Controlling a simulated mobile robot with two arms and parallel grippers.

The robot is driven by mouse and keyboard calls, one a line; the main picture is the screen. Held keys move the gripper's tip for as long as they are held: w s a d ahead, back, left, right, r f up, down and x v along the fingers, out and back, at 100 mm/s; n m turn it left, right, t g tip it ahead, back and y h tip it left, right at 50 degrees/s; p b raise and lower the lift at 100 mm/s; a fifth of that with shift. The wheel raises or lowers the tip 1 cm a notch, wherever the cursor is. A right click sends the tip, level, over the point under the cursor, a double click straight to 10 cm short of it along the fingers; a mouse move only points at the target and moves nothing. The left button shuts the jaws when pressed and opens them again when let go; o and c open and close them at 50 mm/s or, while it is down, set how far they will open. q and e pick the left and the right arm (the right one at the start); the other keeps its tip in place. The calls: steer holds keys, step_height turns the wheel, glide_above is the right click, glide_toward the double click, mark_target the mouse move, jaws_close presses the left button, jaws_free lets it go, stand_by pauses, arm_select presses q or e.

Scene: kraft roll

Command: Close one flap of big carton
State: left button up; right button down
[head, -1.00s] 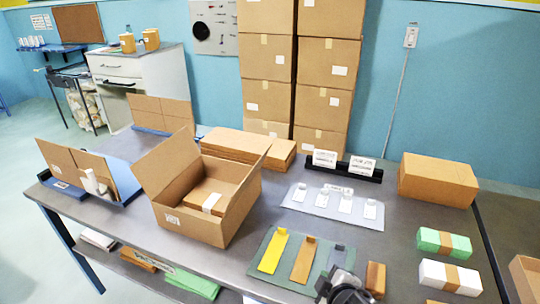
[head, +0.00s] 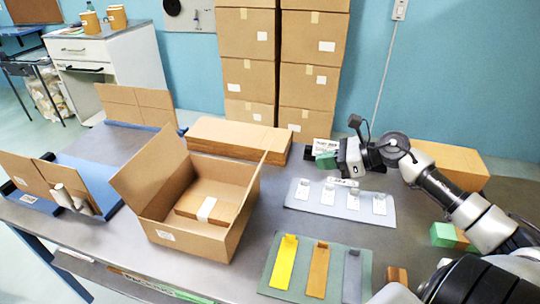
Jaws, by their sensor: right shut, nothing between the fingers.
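The big carton (head: 190,238) stands open on the table, left of the middle. Its left flap (head: 150,178) leans up and outward; its right flap (head: 257,172) stands up, seen nearly edge-on. A brown bundle with a white band (head: 205,209) lies inside. My right gripper (head: 326,158) is shut and empty, with green at its tip, above the back of the table, right of the carton and apart from it. My left gripper is out of view.
Flat brown cardboard (head: 238,139) lies behind the carton. A grey board with white tags (head: 340,202) and a green mat (head: 268,270) with coloured strips lie to its right. A blue tray (head: 95,185) stands left. A closed brown box (head: 447,165) is partly behind my right arm.

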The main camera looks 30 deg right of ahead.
steer(key=r+p+x, duration=0.1)
steer(key=p+x, duration=0.1)
steer(key=x, duration=0.4)
steer(key=a+r+p+x, duration=0.1)
steer(key=p+x, duration=0.1)
steer(key=x, duration=0.4)
steer(key=shift+w+r+p, duration=0.2)
steer(key=shift+w+p, duration=0.1)
steer(key=shift+w, duration=0.25)
steer(key=shift+a, duration=0.15)
steer(key=shift+r, duration=0.1)
